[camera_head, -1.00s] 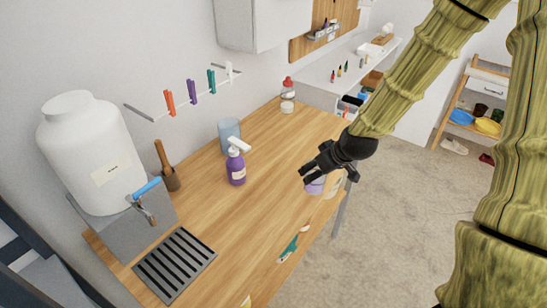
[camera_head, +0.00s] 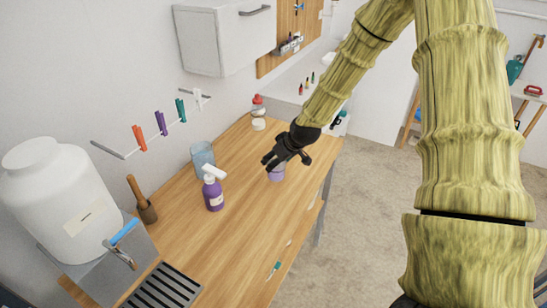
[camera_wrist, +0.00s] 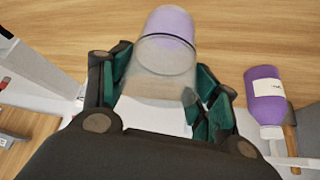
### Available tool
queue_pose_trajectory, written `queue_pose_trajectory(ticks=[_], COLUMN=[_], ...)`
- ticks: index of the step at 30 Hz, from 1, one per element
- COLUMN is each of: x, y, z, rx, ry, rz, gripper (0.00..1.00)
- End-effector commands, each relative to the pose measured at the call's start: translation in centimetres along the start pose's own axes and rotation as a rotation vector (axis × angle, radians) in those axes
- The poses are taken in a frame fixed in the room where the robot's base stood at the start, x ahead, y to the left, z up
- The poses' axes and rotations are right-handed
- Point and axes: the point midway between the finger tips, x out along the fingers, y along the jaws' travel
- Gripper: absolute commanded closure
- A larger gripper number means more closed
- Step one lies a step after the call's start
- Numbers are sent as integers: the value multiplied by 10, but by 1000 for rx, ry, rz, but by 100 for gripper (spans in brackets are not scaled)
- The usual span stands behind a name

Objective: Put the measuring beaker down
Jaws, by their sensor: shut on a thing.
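The measuring beaker (camera_wrist: 165,55) is a clear vessel with a purple tint at its far end in the wrist view. My gripper (camera_wrist: 165,85) has its dark green fingers on both sides of it and is shut on it. In the head view my black gripper (camera_head: 285,153) is over the far right part of the wooden counter (camera_head: 235,222), and the purple part of the beaker shows under it (camera_head: 277,175). The gripper hides the rest. I cannot tell whether the beaker touches the counter.
A purple pump bottle (camera_head: 213,195) and a blue translucent cup (camera_head: 202,158) stand to the left. A red-capped bottle (camera_head: 258,106) and a white round item (camera_head: 258,124) are behind. A small teal tool (camera_head: 274,268) lies near the front edge. Bare wood surrounds the gripper's spot.

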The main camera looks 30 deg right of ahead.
Motion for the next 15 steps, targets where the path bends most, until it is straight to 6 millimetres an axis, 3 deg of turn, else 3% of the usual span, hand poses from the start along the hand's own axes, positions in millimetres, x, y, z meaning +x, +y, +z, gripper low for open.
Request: queue_pose_trajectory(ticks=[7, 15], x=[18, 26], y=[15, 18], z=[-25, -27], rx=[0, 1], ry=[1, -1], rz=[0, 0], gripper=[63, 63])
